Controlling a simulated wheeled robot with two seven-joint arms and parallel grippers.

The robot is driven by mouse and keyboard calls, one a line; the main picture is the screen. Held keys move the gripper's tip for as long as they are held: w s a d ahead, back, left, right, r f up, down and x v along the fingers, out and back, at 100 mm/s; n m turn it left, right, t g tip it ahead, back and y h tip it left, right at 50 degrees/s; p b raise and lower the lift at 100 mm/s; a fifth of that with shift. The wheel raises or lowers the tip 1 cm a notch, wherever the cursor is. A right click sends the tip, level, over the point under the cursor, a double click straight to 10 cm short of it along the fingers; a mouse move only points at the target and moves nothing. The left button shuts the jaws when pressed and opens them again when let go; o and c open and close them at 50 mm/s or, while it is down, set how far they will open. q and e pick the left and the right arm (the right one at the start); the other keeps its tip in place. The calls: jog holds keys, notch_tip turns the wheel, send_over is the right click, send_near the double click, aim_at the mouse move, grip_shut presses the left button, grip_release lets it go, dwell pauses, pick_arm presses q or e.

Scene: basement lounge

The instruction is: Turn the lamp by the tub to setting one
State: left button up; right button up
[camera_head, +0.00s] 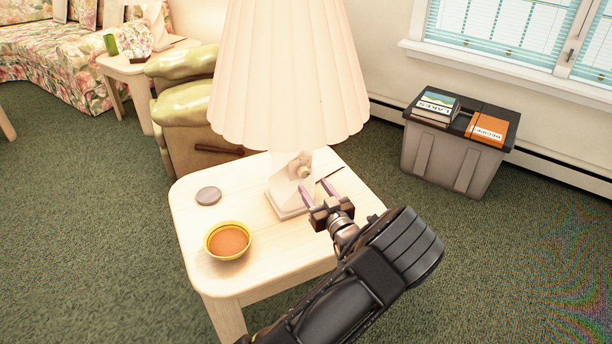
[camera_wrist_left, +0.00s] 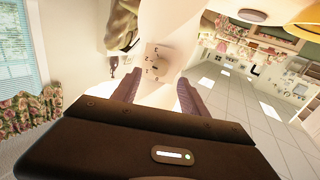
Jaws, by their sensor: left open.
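The lamp (camera_head: 290,75) has a pale pleated shade and a white base (camera_head: 284,198). It stands on a light wooden side table (camera_head: 185,200) next to the grey tub (camera_head: 450,162). A small round knob (camera_head: 304,171) shows on the lamp's body under the shade. In the left wrist view a square dial plate (camera_wrist_left: 157,52) with small marks around a knob lies ahead, between the fingers in the picture. My left gripper (camera_head: 314,188) is open and close in front of the lamp body. Its two purple fingers also show in the wrist view (camera_wrist_left: 158,84). I see no contact with the knob.
A yellow bowl (camera_head: 227,241) with orange contents and a grey round disc (camera_head: 208,195) sit on the table's left part. Books (camera_head: 436,107) and an orange box-like item (camera_head: 487,128) lie on the tub lid. A green-cushioned chair (camera_head: 190,100) stands behind the table.

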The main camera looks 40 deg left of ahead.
aim_at(305, 175)
pick_arm(q)
jog(key=x, duration=0.6)
jog(key=shift+w+a, duration=0.1)
jog(key=shift+a, duration=0.15)
grip_shut()
dwell(0.3)
